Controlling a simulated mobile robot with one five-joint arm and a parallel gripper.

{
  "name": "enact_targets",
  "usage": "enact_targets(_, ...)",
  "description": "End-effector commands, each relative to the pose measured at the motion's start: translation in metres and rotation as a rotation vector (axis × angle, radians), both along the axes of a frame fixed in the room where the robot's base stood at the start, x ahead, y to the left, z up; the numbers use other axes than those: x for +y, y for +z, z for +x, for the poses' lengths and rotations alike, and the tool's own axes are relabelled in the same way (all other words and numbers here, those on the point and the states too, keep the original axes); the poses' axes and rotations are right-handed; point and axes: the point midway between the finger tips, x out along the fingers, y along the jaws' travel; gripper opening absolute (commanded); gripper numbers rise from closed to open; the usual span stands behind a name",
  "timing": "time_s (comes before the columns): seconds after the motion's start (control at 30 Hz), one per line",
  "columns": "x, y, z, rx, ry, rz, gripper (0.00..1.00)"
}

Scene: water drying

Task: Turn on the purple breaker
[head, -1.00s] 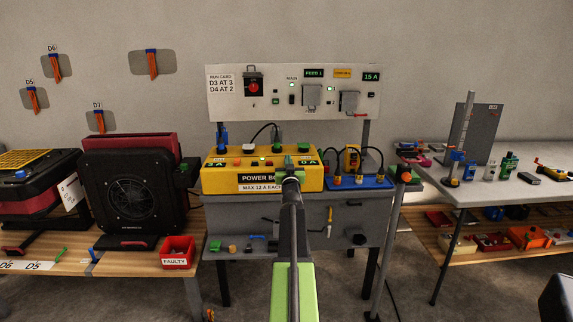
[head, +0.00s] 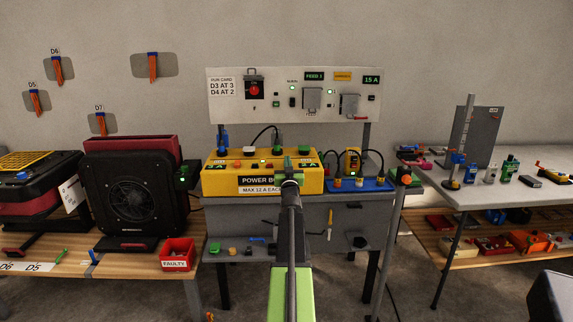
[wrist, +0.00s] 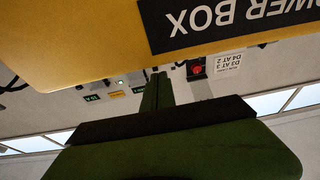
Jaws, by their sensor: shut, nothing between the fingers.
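I cannot make out a purple breaker in either view. The yellow power box (head: 214,182) stands on a grey bench in the middle, with small buttons and lamps on its sloping top. Behind it a white panel (head: 228,104) carries a red rotary switch (head: 254,90), small switches, grey covers and lit signs. My gripper (head: 291,174) is shut and empty, at the front right of the power box; contact is unclear. The wrist view is upside down, with the box (wrist: 80,45) close above my gripper (wrist: 157,92) and the panel beyond.
A blue strip (head: 370,185) with several plugs and cables lies right of the box. A black fan (head: 130,195) and a red FAULTY bin (head: 178,255) stand at left. A post (head: 392,230) and a cluttered table (head: 470,192) are at right.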

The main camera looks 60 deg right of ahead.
Motion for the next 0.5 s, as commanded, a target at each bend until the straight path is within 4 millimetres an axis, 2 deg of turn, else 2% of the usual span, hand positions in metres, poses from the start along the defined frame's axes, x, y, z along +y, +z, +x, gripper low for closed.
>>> enact_targets(0.03,0.002,0.015,0.0,0.0,0.002,0.0,0.0)
enact_targets(0.17,0.008,0.039,0.002,-0.001,0.007,-0.001,0.0)
enact_targets(0.2,0.016,0.021,-0.005,-0.001,0.006,-0.001,0.0)
enact_targets(0.23,0.022,0.016,-0.009,-0.001,0.005,-0.001,0.0)
enact_targets(0.5,0.07,-0.012,-0.037,-0.001,0.009,0.0,0.0)
